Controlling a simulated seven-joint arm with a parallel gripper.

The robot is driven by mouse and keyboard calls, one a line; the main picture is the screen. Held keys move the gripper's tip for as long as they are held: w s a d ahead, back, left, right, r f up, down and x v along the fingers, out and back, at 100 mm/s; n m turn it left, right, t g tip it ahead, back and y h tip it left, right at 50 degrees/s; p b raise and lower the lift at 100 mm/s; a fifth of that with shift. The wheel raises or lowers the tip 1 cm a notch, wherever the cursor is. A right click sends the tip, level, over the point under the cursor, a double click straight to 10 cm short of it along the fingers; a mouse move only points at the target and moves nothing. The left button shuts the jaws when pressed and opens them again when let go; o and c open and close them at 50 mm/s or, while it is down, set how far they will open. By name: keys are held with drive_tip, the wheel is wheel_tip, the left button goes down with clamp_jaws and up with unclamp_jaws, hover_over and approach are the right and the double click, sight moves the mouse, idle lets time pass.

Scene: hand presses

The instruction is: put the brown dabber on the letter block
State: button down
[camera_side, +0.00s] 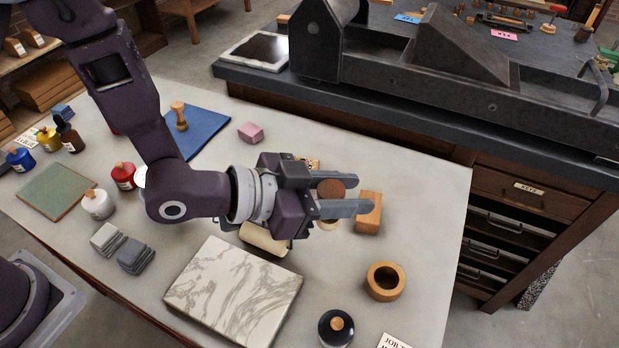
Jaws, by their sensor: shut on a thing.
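My gripper (350,194) is above the middle of the grey table, pointing right. Its two fingers are shut on the brown dabber (331,188), whose round brown top shows between them. A pale rounded part shows just below the fingers; I cannot tell whether it belongs to the dabber. A wooden block (369,215), likely the letter block, stands just right of the fingertips, partly behind them. No letter can be read on it. The gap between dabber and block is hard to judge from this angle.
A marbled slab (232,292) lies in front of the gripper, with a cream cylinder (264,239) beneath the gripper. A wooden ring (385,281) and a black round pot (336,327) stand front right. The table's right side is clear.

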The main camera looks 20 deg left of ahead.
wheel_tip(320, 180, up, 2)
drive_tip(key=n+t+y, duration=0.3)
drive_tip(key=n+y, duration=0.1)
drive_tip(key=n, duration=0.1)
hover_over(311, 164)
wheel_tip(311, 164, down, 15)
drive_tip(key=shift+f, duration=0.1)
drive_tip(key=c, duration=0.9)
unclamp_jaws()
drive_tip(key=shift+c, duration=0.2)
